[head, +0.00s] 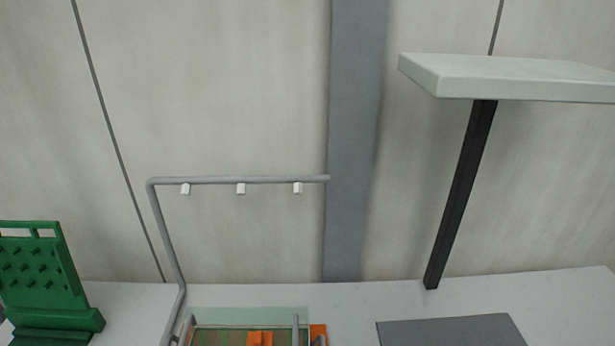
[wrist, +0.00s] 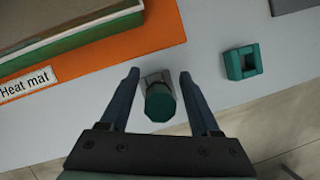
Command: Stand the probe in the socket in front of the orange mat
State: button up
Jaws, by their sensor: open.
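My gripper (wrist: 159,74) is open in the wrist view, with one finger on each side of a dark green, round-ended piece (wrist: 160,104) that looks like the probe. A small grey part shows at its far end; I cannot tell whether it stands in anything. Gaps show between it and both fingers. A teal square block with a square opening (wrist: 234,65), which looks like a socket, sits on the pale bench to the right, apart from the gripper.
A tray (wrist: 60,38) rests on the mat. In the head view, a grey pipe frame (head: 240,180) rises behind it. A green rack (head: 40,270) stands left, a grey slab (head: 450,332) lies right, and a raised pale shelf (head: 510,78) overhangs. The bench's front edge is close to the gripper.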

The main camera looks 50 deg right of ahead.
jog(key=v, duration=1.2)
jog(key=shift+p, duration=0.3)
jog(key=shift+r, duration=0.1)
